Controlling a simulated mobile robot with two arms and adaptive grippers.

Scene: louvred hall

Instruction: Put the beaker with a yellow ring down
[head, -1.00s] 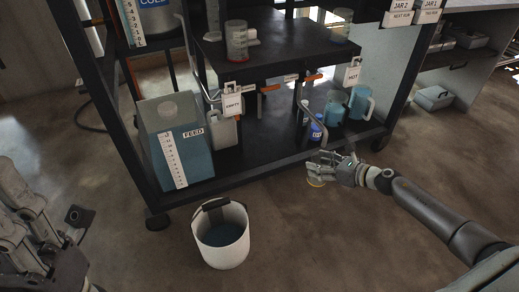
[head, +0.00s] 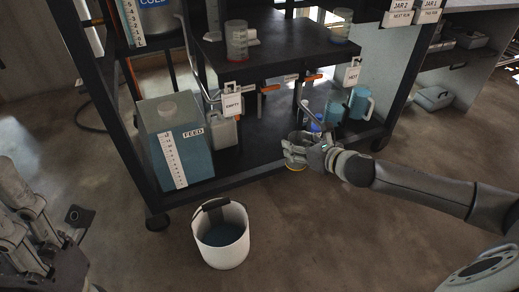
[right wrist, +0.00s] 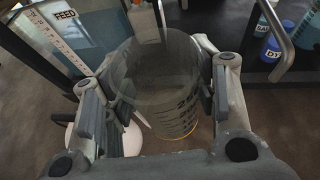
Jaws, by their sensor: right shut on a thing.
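The beaker with a yellow ring (right wrist: 168,85) is clear with dark markings, and the ring shows at its base in the right wrist view. My right gripper (head: 297,150) is shut on it, with a finger on each side. In the head view the fingers hide most of the beaker, and its yellow ring (head: 296,168) shows just below them. It is held near the front edge of the rack's bottom shelf. My left gripper (head: 50,235) is at the lower left, partly cut off; its jaws are unclear.
The black rack's bottom shelf (head: 255,158) carries a FEED tank (head: 178,145), a grey jug (head: 222,130) and blue jugs (head: 359,103). A white bucket (head: 222,252) with dark liquid stands on the floor in front. Another beaker (head: 236,40) stands on the upper shelf.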

